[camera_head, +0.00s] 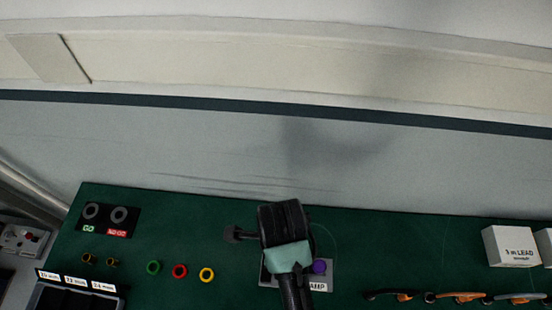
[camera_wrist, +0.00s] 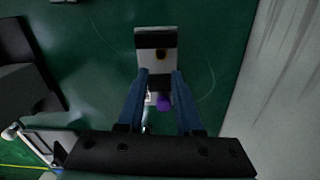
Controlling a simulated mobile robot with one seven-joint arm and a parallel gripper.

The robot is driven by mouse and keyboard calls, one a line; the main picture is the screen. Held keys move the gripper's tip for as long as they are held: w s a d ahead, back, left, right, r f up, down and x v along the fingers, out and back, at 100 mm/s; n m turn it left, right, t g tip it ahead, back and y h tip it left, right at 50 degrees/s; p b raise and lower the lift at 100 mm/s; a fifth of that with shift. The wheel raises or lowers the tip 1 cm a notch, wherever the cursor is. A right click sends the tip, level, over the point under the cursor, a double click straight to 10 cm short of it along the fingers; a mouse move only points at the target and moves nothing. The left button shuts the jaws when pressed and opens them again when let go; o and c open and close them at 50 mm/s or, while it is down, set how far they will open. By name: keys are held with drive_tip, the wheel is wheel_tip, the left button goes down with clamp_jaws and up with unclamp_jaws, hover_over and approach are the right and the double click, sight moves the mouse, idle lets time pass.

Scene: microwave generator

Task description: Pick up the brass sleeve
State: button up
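A purple knob (camera_wrist: 163,102) shows between the fingers. In the head view my gripper's fingertips are hidden; my dark wrist covers much of the plate, whose label is partly readable as "AMP" (camera_head: 318,286). Two small brass-coloured pieces (camera_head: 88,257) (camera_head: 112,261) stand at the left of the green mat.
Green, red and yellow rings (camera_head: 179,271) lie left of my arm. A black GO/NO-GO block (camera_head: 106,220) and a labelled black tray (camera_head: 75,293) are further left. Orange-and-black leads (camera_head: 460,298) and white boxes (camera_head: 510,246) are right. A pale wall (camera_head: 200,150) rises behind.

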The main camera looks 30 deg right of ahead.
wheel_tip(320, 180, down, 8)
drive_tip(key=shift+w+a+f+p, duration=0.15)
drive_tip(key=shift+f+p, duration=0.1)
drive_tip(key=shift+p, duration=0.3)
clamp_jaws()
